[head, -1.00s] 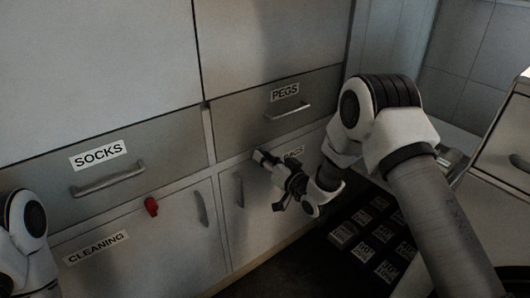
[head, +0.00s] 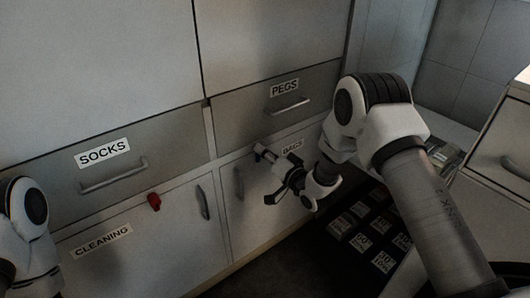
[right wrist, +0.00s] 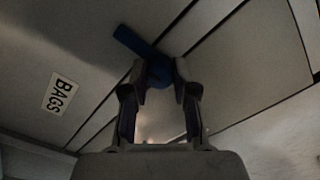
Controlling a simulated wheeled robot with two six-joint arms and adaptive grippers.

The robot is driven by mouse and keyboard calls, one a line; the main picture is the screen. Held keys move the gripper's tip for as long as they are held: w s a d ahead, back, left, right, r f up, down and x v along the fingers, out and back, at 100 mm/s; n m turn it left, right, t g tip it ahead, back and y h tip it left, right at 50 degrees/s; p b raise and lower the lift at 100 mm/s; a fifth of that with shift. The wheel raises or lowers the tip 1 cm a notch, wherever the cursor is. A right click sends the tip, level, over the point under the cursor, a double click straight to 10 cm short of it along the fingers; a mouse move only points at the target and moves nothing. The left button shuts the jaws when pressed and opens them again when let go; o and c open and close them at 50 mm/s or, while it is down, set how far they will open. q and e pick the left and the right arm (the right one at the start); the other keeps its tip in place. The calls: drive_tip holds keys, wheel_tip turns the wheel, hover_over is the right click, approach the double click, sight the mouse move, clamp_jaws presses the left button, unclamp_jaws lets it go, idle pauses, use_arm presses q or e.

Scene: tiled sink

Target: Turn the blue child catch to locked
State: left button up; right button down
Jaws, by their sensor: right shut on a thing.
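The blue child catch (right wrist: 155,62) shows in the right wrist view at the top edge of the BAGS cupboard door (right wrist: 75,45). Its bar slants from between the fingertips toward the upper left, over the door panel. My right gripper (right wrist: 159,72) is shut on the catch, one finger on each side of its hub. In the head view my right gripper (head: 262,153) reaches to the door's top edge below the PEGS drawer. The catch is too dark and covered to make out there. Only part of my left arm shows at the left edge; its gripper is out of view.
A red catch (head: 154,201) sits above the CLEANING door (head: 140,250). The PEGS drawer (head: 235,125) and SOCKS drawer (head: 60,185) are shut, with protruding handles. Several small labelled items (head: 362,243) lie low to the right of the cupboard.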

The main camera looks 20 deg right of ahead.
drive_tip(key=c, duration=0.9)
unclamp_jaws()
drive_tip(key=v, duration=1.2)
